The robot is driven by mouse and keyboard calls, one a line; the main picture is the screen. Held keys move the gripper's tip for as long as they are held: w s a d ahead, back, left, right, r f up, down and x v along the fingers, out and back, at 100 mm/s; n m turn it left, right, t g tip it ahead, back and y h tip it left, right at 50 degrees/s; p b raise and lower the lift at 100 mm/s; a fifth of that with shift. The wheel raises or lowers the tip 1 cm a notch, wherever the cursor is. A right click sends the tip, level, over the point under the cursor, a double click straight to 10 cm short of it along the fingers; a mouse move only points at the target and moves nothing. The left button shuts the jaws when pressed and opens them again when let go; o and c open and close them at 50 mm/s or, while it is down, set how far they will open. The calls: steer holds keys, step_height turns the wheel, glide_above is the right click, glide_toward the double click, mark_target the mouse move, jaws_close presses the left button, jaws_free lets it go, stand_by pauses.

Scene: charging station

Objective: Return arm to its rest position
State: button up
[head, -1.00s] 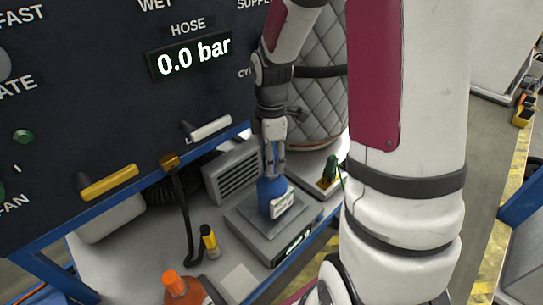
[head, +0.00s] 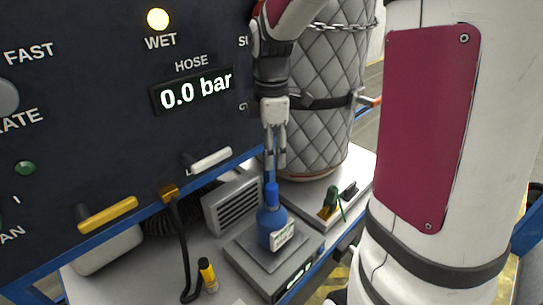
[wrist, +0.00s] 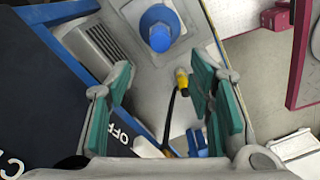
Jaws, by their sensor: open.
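My gripper (head: 276,152) hangs fingers-down in the head view, just above the cap of a blue bottle (head: 270,226). It is open and empty. The bottle stands upright on a grey scale (head: 250,252), and a gap shows between the fingertips and its cap. In the wrist view the teal-padded fingers of my gripper (wrist: 165,110) are spread apart. The blue bottle (wrist: 159,28) shows beyond them near the top, outside the fingers.
A dark panel (head: 120,110) with a yellow handle (head: 108,213) and a white handle (head: 210,160) rises at the left. A quilted grey tank (head: 315,110) stands behind my gripper. A yellow-and-black marker-like object (head: 207,274) and a green-topped item (head: 331,203) are on the bench.

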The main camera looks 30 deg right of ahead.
steer(key=shift+r, duration=0.1)
stand_by(0.4)
steer(key=s+a+r+m+t, duration=0.2)
steer(key=s+a+r+m, duration=0.2)
steer(key=s+m, duration=0.3)
steer(key=s+a+r+m+t+b, duration=0.1)
steer(key=s+a+r+m+t, duration=0.2)
steer(key=s+a+m, duration=0.3)
steer(key=shift+s+a+r+m+t, duration=0.35)
steer(key=shift+s+a+r, duration=0.2)
steer(key=shift+s+r, duration=0.35)
